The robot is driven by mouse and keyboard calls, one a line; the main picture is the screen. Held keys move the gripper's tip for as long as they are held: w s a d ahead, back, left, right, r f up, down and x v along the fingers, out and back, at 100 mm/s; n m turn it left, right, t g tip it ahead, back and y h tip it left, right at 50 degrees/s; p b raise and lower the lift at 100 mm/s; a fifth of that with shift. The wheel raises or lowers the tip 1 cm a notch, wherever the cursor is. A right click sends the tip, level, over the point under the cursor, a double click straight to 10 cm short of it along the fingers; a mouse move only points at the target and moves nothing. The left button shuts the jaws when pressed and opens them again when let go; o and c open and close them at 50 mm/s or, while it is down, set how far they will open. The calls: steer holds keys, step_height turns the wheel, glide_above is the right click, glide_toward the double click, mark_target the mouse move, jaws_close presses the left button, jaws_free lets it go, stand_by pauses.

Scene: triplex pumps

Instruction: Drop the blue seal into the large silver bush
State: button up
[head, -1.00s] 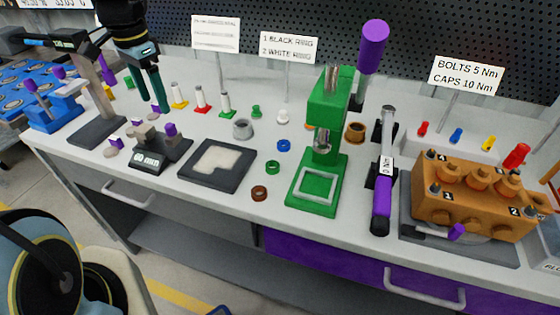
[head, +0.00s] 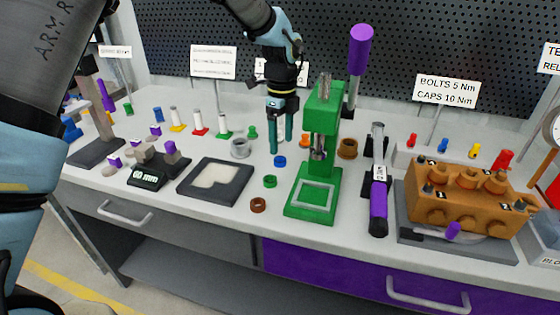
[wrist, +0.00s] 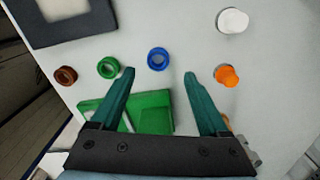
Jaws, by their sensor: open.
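The blue seal (head: 280,161) is a small ring lying on the bench. In the wrist view it (wrist: 158,59) shows between and just past the fingertips. My gripper (head: 281,148) is open and empty, pointing down, its fingertips close to the seal; the exact height is hard to judge. In the wrist view my gripper (wrist: 160,72) has its two green fingers apart. The large silver bush (head: 240,148) stands left of my gripper, behind the dark tray.
The green press (head: 315,192) stands just right of my gripper. A green ring (head: 270,181) and a brown ring (head: 258,205) lie in front of the seal. An orange part (wrist: 226,75) and a white part (wrist: 232,21) are near the fingers. The dark tray (head: 190,188) is left.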

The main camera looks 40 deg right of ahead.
mark_target(280, 159)
steer(key=shift+w+a+f+p, duration=0.15)
steer(key=shift+f+p, duration=0.85)
steer(key=shift+f, duration=1.65)
jaws_close()
